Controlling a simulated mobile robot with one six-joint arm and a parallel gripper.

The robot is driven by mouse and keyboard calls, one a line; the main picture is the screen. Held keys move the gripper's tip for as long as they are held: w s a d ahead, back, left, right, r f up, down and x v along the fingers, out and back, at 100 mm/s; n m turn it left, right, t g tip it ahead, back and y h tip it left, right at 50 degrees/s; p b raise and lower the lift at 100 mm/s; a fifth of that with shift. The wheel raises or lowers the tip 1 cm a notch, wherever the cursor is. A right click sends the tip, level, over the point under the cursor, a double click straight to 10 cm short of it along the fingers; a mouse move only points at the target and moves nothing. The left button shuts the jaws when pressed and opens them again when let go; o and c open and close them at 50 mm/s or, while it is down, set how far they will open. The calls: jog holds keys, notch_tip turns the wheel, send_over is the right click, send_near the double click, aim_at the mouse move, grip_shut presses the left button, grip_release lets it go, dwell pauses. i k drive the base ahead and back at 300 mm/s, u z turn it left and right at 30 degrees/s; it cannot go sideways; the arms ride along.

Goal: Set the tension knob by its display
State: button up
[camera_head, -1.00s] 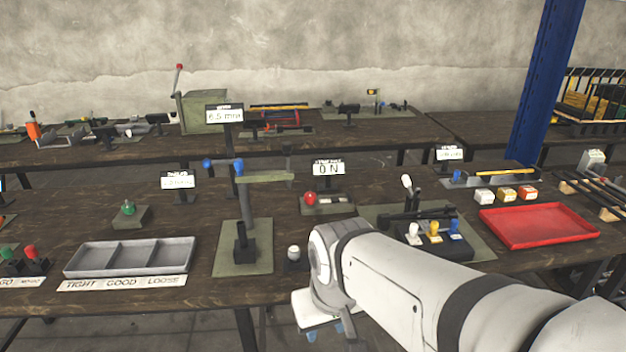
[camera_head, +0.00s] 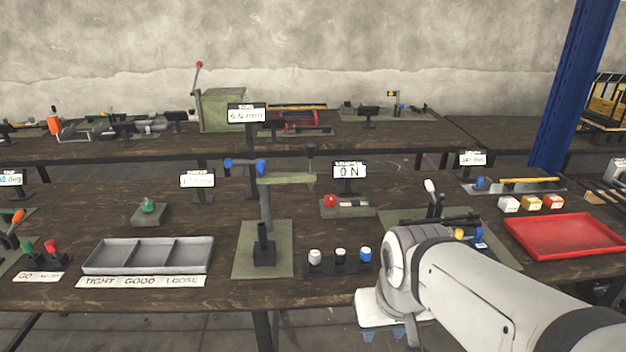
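A display reading "0 N" (camera_head: 349,171) stands mid-bench, its small heading too blurred to read. A red ball knob (camera_head: 330,201) sits on a green-grey block just below it. I cannot read which control is labelled tension. My gripper (camera_head: 388,333) hangs at the bench's front edge, lower right of that row and apart from the knobs. Only its blue tips show under the white wrist; their opening is unclear.
A press (camera_head: 264,200) with a blue-ended handle stands left of the knobs. A three-part grey tray (camera_head: 148,271) lies left. A red tray (camera_head: 513,222) lies right, with small coloured blocks behind it. My arm covers part of a fixture. A blue post (camera_head: 570,90) rises at right.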

aim_at(330, 200)
jog(key=u, duration=0.05)
jog(key=i, duration=0.95)
jog(key=z, duration=0.1)
